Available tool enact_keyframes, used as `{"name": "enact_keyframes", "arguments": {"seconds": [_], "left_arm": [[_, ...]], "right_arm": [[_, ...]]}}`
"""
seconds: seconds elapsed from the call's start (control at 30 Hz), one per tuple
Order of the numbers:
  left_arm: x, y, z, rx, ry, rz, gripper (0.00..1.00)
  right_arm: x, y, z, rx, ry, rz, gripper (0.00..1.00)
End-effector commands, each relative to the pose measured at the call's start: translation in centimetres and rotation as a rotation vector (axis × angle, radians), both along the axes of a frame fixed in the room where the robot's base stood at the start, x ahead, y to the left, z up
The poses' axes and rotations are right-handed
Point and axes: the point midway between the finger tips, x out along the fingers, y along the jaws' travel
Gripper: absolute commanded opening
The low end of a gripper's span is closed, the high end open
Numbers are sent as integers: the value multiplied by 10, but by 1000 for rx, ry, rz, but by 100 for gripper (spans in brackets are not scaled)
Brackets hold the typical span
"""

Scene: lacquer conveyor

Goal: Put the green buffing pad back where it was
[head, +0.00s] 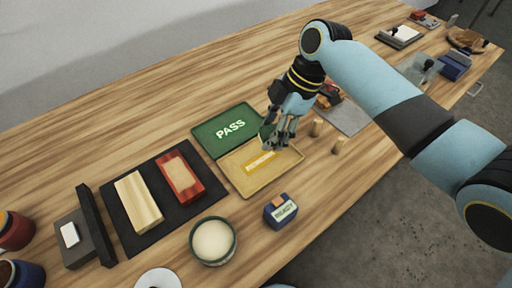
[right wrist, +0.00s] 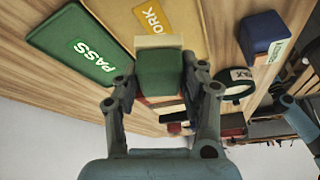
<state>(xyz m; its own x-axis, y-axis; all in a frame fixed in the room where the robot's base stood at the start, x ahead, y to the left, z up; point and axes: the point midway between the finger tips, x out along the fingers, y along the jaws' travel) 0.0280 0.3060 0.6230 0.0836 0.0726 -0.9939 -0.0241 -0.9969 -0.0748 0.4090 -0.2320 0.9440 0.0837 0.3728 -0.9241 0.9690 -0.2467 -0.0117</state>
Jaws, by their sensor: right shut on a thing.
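The green buffing pad (right wrist: 160,75), a green block with a cream layer at its far end, is between the fingers of my right gripper (right wrist: 162,88) in the right wrist view. The gripper is shut on it. In the head view my right gripper (head: 272,142) is over the inner edges of the green PASS tray (head: 212,139) and the yellow REWORK tray (head: 241,184). The pad is mostly hidden there by the fingers. I cannot tell its exact height above the trays. My left gripper is not in view.
A black mat (head: 150,218) holds a pale wood block (head: 138,201) and a red block (head: 180,180). Wooden pegs (head: 316,127) stand right of the gripper, beside a grey mat (head: 347,119). The back left is clear.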

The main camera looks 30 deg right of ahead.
Motion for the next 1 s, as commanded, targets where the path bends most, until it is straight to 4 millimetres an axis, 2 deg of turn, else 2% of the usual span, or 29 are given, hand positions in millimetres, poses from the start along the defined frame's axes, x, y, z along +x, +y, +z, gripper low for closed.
{"name": "enact_keyframes", "arguments": {"seconds": [0.03, 0.1, 0.23, 0.53, 0.93, 0.97, 1.0], "left_arm": [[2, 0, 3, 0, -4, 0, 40], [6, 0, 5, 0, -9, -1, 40], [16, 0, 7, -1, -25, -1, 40], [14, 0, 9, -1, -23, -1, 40], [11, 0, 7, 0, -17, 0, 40], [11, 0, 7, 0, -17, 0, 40], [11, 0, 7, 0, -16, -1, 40]], "right_arm": [[1, 12, -4, 5, 2, -1, 4], [3, 23, -12, 3, 1, 0, 4], [5, 33, -20, 0, 0, 0, 4], [5, 35, -57, -1, 2, 1, 4], [5, 34, -65, -2, 0, 0, 4], [5, 34, -65, -2, 0, 0, 44], [5, 34, -64, -2, 0, 0, 49]]}}
